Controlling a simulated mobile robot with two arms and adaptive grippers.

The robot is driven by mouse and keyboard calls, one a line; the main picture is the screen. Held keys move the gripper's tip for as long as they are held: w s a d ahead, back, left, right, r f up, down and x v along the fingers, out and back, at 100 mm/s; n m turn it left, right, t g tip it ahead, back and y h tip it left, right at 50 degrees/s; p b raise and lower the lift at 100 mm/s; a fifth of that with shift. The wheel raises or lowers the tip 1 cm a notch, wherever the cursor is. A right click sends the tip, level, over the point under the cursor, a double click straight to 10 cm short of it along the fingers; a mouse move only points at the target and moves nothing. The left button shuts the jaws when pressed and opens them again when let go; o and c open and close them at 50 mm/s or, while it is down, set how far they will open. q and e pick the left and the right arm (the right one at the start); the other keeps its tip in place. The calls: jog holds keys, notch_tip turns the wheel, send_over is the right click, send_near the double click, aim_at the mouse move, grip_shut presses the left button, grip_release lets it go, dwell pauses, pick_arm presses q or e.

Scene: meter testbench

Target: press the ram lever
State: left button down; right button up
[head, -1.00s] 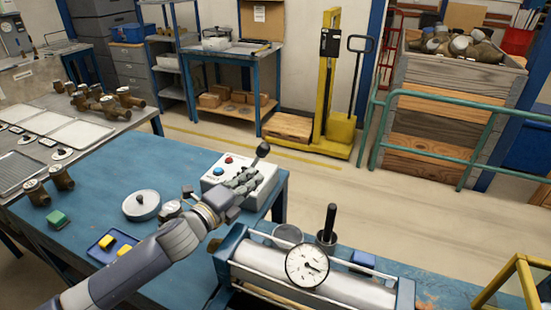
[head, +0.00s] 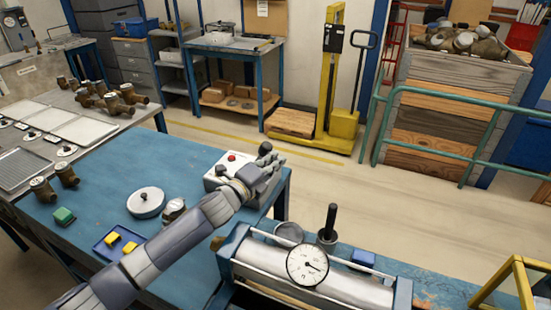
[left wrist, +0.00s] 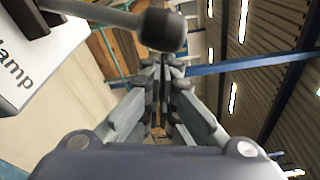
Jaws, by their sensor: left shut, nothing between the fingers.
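The lever has a black ball knob (head: 265,148) and stands at the right end of a pale control box (head: 212,183) on the blue table. In the left wrist view the knob (left wrist: 162,30) and its grey rod cross the top, beside the box's label ending in "lamp" (left wrist: 15,65). My left gripper (head: 272,163) is shut and empty, close beside the lever just below the knob; I cannot tell whether they touch. Its closed fingers (left wrist: 160,85) show in the left wrist view. The gripper hides the lever's lower part. My right gripper is not in view.
A red button (head: 232,157) is on the box. A bench cylinder with a dial gauge (head: 307,265) and a black upright handle (head: 331,218) stands at front right.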

pick_arm(q)
jog(key=shift+w+d, duration=0.15)
jog(key=shift+w, duration=0.05)
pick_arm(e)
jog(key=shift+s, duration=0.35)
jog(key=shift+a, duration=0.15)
